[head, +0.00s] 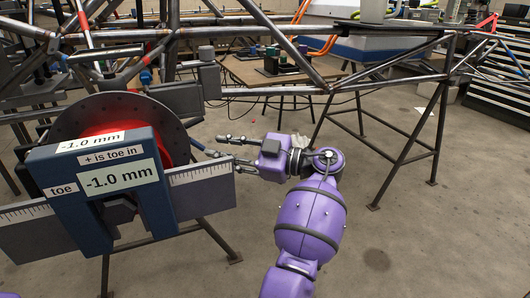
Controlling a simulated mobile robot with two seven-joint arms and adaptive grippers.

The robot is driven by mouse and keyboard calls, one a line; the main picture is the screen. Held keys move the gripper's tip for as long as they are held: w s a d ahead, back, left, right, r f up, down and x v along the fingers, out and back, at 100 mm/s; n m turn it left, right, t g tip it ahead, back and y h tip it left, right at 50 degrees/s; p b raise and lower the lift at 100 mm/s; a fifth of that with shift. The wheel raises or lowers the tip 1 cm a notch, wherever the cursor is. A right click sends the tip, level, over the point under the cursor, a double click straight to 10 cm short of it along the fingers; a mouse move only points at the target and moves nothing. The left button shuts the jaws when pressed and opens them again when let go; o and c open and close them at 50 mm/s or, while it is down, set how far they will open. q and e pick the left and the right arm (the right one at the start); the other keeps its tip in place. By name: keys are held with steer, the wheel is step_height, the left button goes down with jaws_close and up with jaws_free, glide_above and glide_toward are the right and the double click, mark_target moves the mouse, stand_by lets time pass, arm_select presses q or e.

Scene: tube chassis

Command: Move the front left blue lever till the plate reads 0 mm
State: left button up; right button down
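The blue toe plate (150,212) stands at the left and reads -1.0 mm in its large window and on its top label. It hangs in front of a dark disc (75,120) with a red middle. A short blue bar (197,144), which looks like the lever, sticks out to the right from behind the plate; its inner end is hidden. I cannot tell whether a finger touches the bar.
Grey ruler wings (205,188) reach out on both sides of the plate. Steel chassis tubes (285,45) cross above and behind my gripper. A wooden table (245,70) stands behind. The floor (400,240) at the right is mostly clear around the trestle legs (440,120).

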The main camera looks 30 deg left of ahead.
mark_target(198, 144)
arm_select(q)
steer(key=a, duration=0.2)
steer(key=s+a+b, duration=0.1)
steer(key=a, duration=0.2)
steer(key=a+b, duration=0.1)
steer(key=a, duration=0.1)
steer(key=shift+s+a+r, duration=0.1)
steer(key=shift+s+a, duration=0.05)
steer(key=shift+a, duration=0.15)
jaws_close()
